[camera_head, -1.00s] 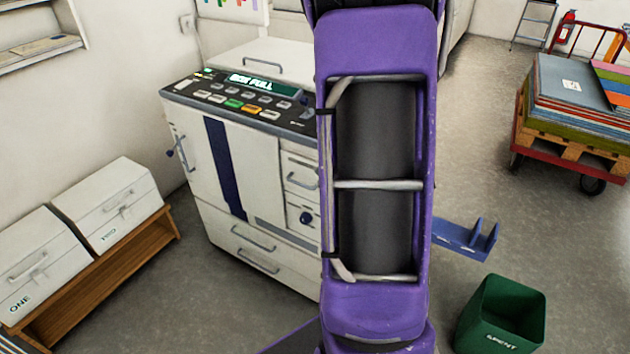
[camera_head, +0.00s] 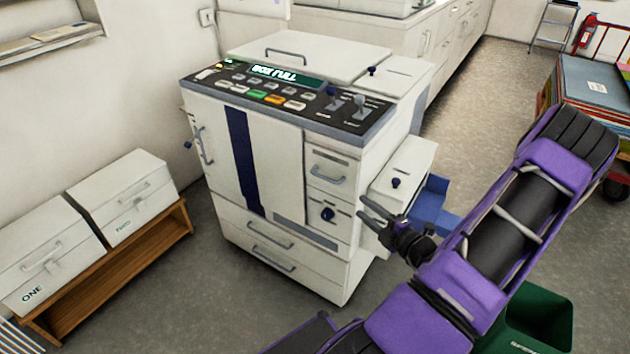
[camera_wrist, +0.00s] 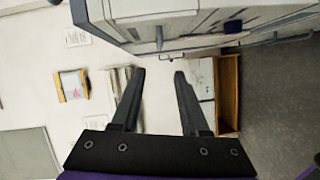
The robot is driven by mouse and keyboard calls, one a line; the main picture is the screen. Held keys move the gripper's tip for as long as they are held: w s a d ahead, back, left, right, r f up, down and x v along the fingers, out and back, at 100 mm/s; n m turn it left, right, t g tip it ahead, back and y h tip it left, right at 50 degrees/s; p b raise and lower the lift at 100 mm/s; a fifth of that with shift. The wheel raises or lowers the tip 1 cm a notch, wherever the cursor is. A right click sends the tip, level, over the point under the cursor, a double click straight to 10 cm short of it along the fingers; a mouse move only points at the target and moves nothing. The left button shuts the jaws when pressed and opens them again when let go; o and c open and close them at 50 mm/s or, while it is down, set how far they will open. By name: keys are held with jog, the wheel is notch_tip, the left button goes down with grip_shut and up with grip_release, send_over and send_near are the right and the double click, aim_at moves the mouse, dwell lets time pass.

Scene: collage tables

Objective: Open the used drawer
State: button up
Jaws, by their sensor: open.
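The white copier-like machine (camera_head: 275,180) has several drawers on its front. A small drawer (camera_head: 327,172) with a bar handle is at upper right, above a panel with a dark knob (camera_head: 328,213). Two wide drawers, an upper one (camera_head: 300,241) and a lower one (camera_head: 312,284), sit below. All look shut. I cannot read which is labelled used. My gripper (camera_head: 367,206) is open and empty, at the right of the machine's front corner. In the wrist view, my gripper (camera_wrist: 160,76) has its fingers apart with the machine (camera_wrist: 180,15) beyond them, tilted sideways.
A side unit (camera_head: 405,165) and a blue tray (camera_head: 432,200) jut from the machine's right side. A green bin (camera_head: 545,310) is at lower right under my arm. White boxes (camera_head: 120,190) stand on a wooden bench (camera_head: 120,265) at left. Floor before the machine is clear.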

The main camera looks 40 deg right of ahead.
aim_at(330, 181)
jog(key=w, duration=0.5)
jog(key=w+f+b, duration=0.1)
jog(key=w, duration=1.1)
jog(key=shift+w+f+b, duration=0.1)
jog(key=shift+f+b, duration=0.1)
jog(key=shift+b, duration=0.2)
grip_shut()
dwell(0.5)
